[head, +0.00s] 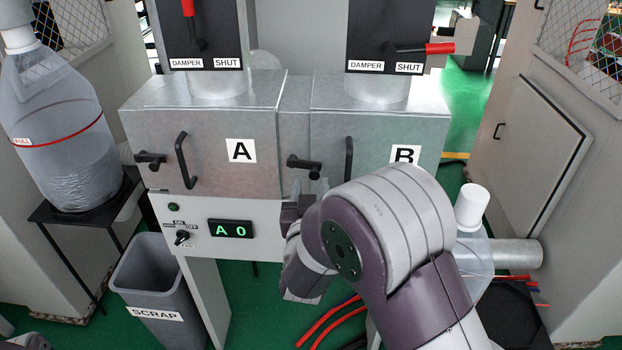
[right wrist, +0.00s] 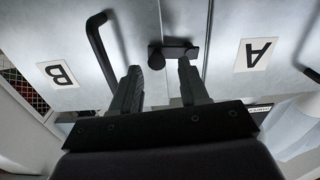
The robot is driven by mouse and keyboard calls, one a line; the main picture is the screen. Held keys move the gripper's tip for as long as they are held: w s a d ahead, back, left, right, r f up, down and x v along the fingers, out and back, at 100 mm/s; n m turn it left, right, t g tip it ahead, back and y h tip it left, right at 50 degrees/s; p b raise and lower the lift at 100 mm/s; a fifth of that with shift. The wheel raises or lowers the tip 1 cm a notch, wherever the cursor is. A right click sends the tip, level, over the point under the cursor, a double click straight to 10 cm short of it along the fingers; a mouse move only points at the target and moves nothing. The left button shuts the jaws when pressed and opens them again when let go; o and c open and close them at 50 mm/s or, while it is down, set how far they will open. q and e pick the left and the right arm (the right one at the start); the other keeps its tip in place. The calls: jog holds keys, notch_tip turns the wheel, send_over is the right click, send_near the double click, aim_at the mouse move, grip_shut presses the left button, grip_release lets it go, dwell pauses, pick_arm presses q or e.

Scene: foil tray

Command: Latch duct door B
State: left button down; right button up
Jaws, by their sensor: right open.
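Duct door B (head: 375,150) is the right metal door, and it looks closed against its frame. Its black latch (head: 304,166) is at the door's left edge, with its lever lying roughly level; it also shows in the right wrist view (right wrist: 175,54). Door B's upright black handle (head: 348,160) is just right of the latch. My right gripper (right wrist: 160,68) is open and empty, its fingertips just short of the latch; contact cannot be told. In the head view my right arm hides the door's lower part and some of the B label. My left gripper is not in view.
Door A (head: 215,170) with its own latch (head: 150,160) and handle is at left. Damper B's red-tipped lever (head: 425,48) points right, at SHUT. A scrap bin (head: 150,280) stands below left.

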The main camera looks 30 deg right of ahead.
aim_at(315, 176)
jog(key=x, duration=0.2)
jog(key=shift+w+d, duration=0.15)
jog(key=shift+d, duration=0.25)
jog(key=shift+w+d, duration=0.1)
jog(key=shift+w, duration=0.2)
grip_shut()
jog(key=shift+r+n+p, duration=0.4)
jog(key=shift+n+p, duration=0.05)
jog(key=shift+n, duration=0.35)
grip_release()
